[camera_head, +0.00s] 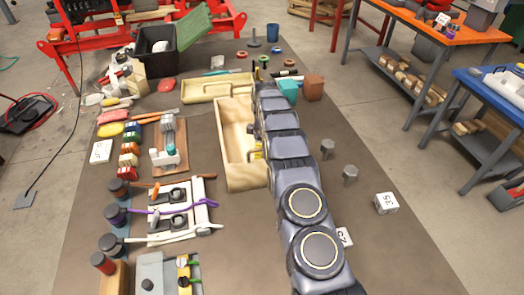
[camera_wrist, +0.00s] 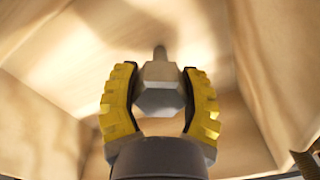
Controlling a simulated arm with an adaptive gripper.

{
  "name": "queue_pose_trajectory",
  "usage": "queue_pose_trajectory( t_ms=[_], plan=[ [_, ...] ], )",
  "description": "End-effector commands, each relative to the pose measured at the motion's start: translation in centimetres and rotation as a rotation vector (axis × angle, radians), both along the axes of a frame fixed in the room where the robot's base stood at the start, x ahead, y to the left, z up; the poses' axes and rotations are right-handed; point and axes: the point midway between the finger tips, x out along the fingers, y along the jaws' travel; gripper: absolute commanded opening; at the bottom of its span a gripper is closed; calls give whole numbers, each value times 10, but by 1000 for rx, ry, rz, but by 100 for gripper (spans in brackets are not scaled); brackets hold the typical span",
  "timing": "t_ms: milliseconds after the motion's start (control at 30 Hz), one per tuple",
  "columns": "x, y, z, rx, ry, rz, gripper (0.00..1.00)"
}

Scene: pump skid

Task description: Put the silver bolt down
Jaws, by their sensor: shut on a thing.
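My gripper (camera_wrist: 160,72) has its yellow padded fingers closed on either side of the silver bolt (camera_wrist: 159,97). The bolt has a hexagonal head towards the wrist camera, and its thin shank points away. Pale wooden walls surround them in the wrist view. In the head view, my arm reaches over the long wooden tray (camera_head: 232,130), and a bit of my yellow gripper (camera_head: 257,155) shows inside its right side. The bolt is hidden there by my arm. I cannot tell whether the bolt touches the tray floor.
Two grey bolts, one farther (camera_head: 326,148) and one nearer (camera_head: 349,174), stand on the table right of my arm. A teal block (camera_head: 287,90) and a brown block (camera_head: 314,88) stand behind. Tools crowd the left side.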

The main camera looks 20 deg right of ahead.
Motion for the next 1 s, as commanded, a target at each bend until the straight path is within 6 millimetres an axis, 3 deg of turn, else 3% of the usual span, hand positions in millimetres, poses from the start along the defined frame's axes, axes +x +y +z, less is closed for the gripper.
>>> queue_pose_trajectory(
  t_ms=[133,167,200,233,667,867,1000],
  plan=[
    [0,0,-3,0,1,0,15],
    [0,0,-4,0,1,0,56],
    [0,0,-3,0,1,0,73],
    [0,0,-3,0,1,0,77],
    [0,0,2,0,0,0,77],
    [0,0,26,0,0,0,77],
    [1,0,55,-1,-5,-1,77]
  ],
)
